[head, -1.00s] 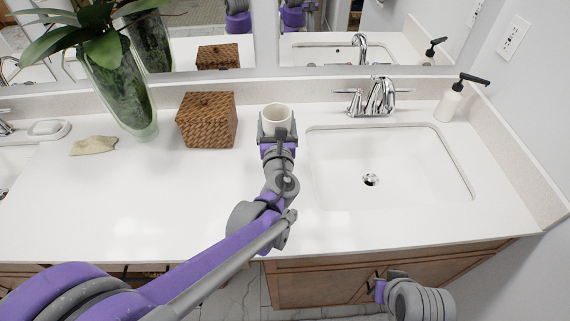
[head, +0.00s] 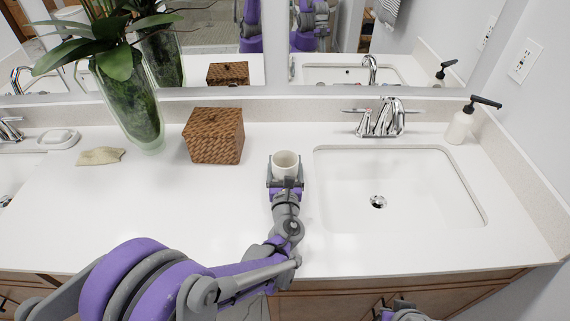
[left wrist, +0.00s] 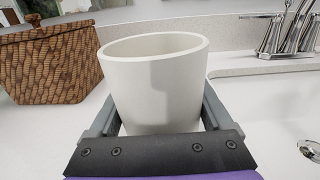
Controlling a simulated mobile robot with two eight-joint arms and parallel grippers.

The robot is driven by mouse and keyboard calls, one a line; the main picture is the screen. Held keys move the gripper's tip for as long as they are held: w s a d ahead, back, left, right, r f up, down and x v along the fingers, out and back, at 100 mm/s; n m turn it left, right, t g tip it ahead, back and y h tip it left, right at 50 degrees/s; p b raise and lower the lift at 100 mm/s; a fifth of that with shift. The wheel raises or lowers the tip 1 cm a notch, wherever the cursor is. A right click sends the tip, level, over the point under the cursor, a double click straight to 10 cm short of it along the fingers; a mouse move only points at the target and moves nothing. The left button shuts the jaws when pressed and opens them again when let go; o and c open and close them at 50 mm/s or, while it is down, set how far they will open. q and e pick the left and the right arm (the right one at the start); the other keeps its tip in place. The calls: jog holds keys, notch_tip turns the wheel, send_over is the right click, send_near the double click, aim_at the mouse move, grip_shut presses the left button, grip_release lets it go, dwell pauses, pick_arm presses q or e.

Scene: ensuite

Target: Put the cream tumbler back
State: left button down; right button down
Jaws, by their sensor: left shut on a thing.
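The cream tumbler (head: 286,163) is upright between the fingers of my left gripper (head: 286,180), just left of the right-hand sink. In the left wrist view the tumbler (left wrist: 155,85) fills the middle, with one finger of the gripper (left wrist: 160,125) on each side, shut on it. Its rim is open and its inside looks empty. The gripper hides its base, so I cannot tell whether it touches the counter. My right gripper (head: 400,311) is only partly visible at the bottom edge, low in front of the cabinet; its fingers are not clear.
A woven box (head: 214,136) stands behind and left of the tumbler. A glass plant vase (head: 130,100), a folded cloth (head: 101,156) and a soap dish (head: 58,139) are farther left. The faucet (head: 382,118), sink (head: 400,190) and soap pump (head: 461,125) are right. The left-centre counter (head: 130,215) is clear.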

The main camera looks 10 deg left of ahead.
pick_arm(q)
jog(key=shift+f, duration=0.1)
grip_release()
jog(key=shift+s+r, duration=0.2)
jog(key=s, duration=0.3)
jog(key=s+d, duration=0.1)
jog(key=s, duration=0.3)
jog(key=s+d, duration=0.1)
jog(key=s, duration=0.3)
jog(key=shift+s+d+b, duration=0.15)
jog(key=shift+s+b, duration=0.1)
jog(key=shift+b, duration=0.1)
